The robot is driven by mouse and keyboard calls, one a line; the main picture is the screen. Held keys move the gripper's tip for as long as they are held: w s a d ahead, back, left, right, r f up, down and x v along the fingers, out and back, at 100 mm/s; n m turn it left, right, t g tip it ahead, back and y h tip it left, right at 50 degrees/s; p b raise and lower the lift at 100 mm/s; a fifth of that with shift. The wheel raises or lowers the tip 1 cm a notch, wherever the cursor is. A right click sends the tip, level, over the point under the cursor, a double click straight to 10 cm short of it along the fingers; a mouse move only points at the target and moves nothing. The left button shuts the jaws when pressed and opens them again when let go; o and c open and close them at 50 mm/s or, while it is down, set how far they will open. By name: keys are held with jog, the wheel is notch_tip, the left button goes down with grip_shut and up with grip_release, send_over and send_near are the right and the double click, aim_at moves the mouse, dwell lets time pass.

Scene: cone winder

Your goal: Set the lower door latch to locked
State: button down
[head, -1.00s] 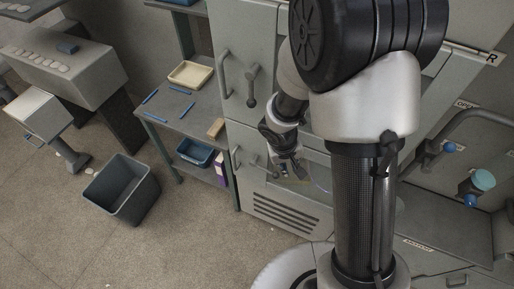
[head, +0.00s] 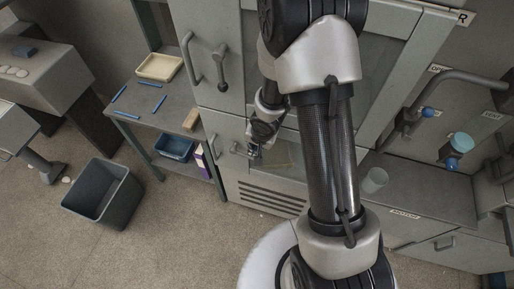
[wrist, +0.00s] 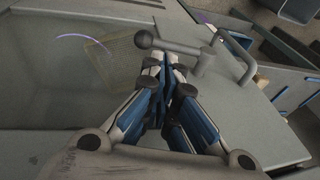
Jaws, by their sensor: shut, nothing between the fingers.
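The lower door latch shows in the wrist view as a grey lever (wrist: 178,46) with a round ball end, lying roughly sideways across the picture, ball to the left. Its pivot is at the right, beside the curved grey door handle (wrist: 244,66). My gripper (wrist: 165,66) is shut and empty, its blue-and-grey fingers together just below the lever in the picture. I cannot tell whether they touch it. In the head view my gripper (head: 254,152) is at the lower door, right of the lower handle (head: 215,143); the latch there is small and partly unclear.
The upper door has its own handle (head: 189,60) and latch lever (head: 222,70). Left of the cabinet stands a shelf table (head: 148,104) with a cream tray (head: 160,67) and blue sticks. A dark bin (head: 102,195) stands on the floor. A counter (head: 425,195) is at the right.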

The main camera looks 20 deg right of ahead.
aim_at(246, 156)
jog(key=b+x, duration=0.3)
jog(key=x, duration=0.2)
dwell(0.4)
jog(key=shift+d+f+y, duration=0.1)
jog(key=shift+f+y, duration=0.1)
jog(key=shift+y, duration=0.1)
jog(key=shift+s+f+t, duration=0.1)
jog(key=shift+f+t, duration=0.1)
jog(key=shift+t, duration=0.2)
jog(key=shift+s+d+f+t+y, duration=0.1)
jog(key=shift+d+f+t+y, duration=0.1)
jog(key=shift+f+t+y, duration=0.5)
notch_tip(246, 156, down, 2)
jog(key=y, duration=0.1)
jog(key=t+y, duration=0.1)
jog(key=y, duration=0.1)
jog(key=shift+a+f+m+t+b, duration=0.1)
jog(key=shift+f+m+t+b, duration=0.1)
jog(key=shift+m+t+b, duration=0.15)
jog(key=shift+x, duration=0.95)
jog(key=shift+s+f, duration=0.1)
jog(key=shift+f, duration=0.15)
